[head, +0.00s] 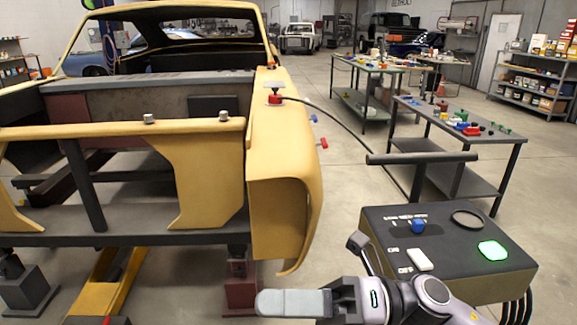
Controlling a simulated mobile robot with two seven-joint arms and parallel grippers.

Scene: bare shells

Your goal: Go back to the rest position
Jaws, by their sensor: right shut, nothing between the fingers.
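My right gripper (270,303) is at the bottom of the head view, with its arm coming in from the lower right. Its grey fingers point left and lie together, shut with nothing between them. It appears in front of the floor, below the front corner of the yellow car shell (283,170) and to the left of a dark control box (450,245). I cannot tell its exact distance from either. My left gripper is not in view.
The control box carries a lit green button (492,251), a blue knob (418,226) and a white switch (420,260). A red-and-black clamp (275,97) with a cable sits on the shell. Workbenches (455,128) stand behind. Open floor (345,180) lies between shell and benches.

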